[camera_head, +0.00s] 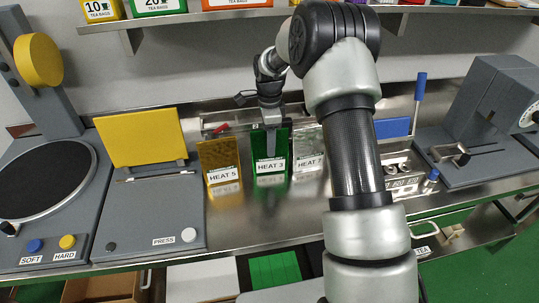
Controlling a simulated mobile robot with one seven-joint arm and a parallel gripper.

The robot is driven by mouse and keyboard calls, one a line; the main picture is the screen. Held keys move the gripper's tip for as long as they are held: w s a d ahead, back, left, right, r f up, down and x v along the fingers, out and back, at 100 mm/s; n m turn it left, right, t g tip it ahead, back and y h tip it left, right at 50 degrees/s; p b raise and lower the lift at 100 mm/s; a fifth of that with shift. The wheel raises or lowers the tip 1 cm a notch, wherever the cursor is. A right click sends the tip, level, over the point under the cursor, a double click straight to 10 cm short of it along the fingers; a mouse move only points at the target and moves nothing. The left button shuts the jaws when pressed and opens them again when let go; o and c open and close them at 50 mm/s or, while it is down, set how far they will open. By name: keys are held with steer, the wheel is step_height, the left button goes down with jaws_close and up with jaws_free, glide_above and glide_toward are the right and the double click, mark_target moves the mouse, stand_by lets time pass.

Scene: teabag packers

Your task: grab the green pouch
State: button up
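The green pouch (283,151) stands upright on the metal counter, with a white label reading HEAT 3. My gripper (270,142) comes down from above at its upper middle, and a grey finger overlaps the pouch's front. Any finger behind the pouch is hidden, so I cannot tell whether the gripper is closed on it. A gold pouch labelled HEAT 5 (218,154) stands just left. A silver pouch labelled HEAT 7 (307,146) stands just right, close to my arm.
A grey press with a yellow plate (140,137) stands to the left, beside a machine with a black round disc (45,178). Grey machines (490,125) stand at the right. A shelf with tea boxes (157,5) runs above. The counter in front of the pouches (262,218) is clear.

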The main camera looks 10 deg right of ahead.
jaws_close()
steer(key=shift+r, duration=0.1)
